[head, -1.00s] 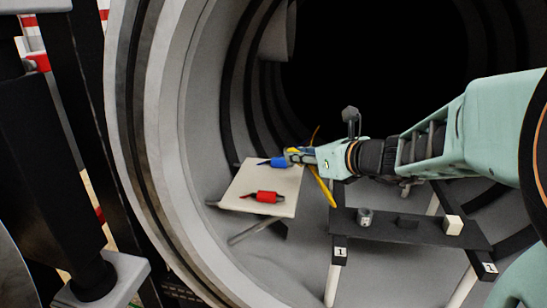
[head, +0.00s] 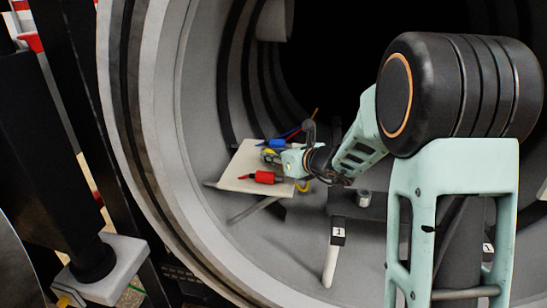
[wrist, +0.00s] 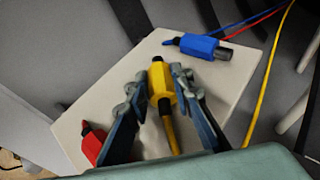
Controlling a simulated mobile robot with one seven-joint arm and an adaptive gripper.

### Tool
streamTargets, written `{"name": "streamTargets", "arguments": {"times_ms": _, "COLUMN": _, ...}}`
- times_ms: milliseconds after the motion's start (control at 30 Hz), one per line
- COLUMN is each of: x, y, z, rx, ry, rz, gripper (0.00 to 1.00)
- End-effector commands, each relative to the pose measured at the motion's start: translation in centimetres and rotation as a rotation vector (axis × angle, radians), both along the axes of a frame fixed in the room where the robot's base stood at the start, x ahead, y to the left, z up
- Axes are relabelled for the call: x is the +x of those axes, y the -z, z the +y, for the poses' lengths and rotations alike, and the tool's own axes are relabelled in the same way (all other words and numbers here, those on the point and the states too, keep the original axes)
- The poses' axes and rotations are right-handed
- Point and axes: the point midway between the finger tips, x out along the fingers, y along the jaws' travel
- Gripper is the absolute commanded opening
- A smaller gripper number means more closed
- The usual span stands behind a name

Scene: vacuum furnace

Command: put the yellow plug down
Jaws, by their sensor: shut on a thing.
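My gripper (wrist: 158,100) is shut on the yellow plug (wrist: 158,78), which sits between the two fingers with its yellow cable running back toward me. In the head view my gripper (head: 274,157) is over the pale plate (head: 240,162), between the blue plug (head: 278,143) and the red plug (head: 264,177). The yellow plug is mostly hidden there. In the wrist view the blue plug (wrist: 198,46) lies beyond the fingertips to the right, and the red plug (wrist: 92,143) is at the left. I cannot tell whether the yellow plug touches the plate.
The plate is inside the round furnace chamber, whose rim (head: 150,150) curves around the left. A dark shelf marked 1 (head: 338,232) with a small grey cylinder (head: 364,198) stands to the right. Bare plate shows left of my fingers.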

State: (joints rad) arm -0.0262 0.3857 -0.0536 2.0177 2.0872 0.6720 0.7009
Motion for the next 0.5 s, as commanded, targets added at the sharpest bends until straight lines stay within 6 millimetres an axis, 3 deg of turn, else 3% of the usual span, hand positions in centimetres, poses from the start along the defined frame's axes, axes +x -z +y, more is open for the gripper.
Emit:
{"name": "streamTargets", "arguments": {"times_ms": 400, "x": -0.02, "y": 0.62, "z": 0.01, "rx": 0.000, "ry": 0.000, "rz": -0.002, "gripper": 0.00}}
{"name": "streamTargets", "arguments": {"times_ms": 433, "x": -0.02, "y": 0.60, "z": 0.01, "rx": 0.000, "ry": 0.000, "rz": -0.001, "gripper": 0.22}}
{"name": "streamTargets", "arguments": {"times_ms": 500, "x": -0.02, "y": 0.48, "z": 0.01, "rx": 0.000, "ry": 0.000, "rz": -0.001, "gripper": 0.30}}
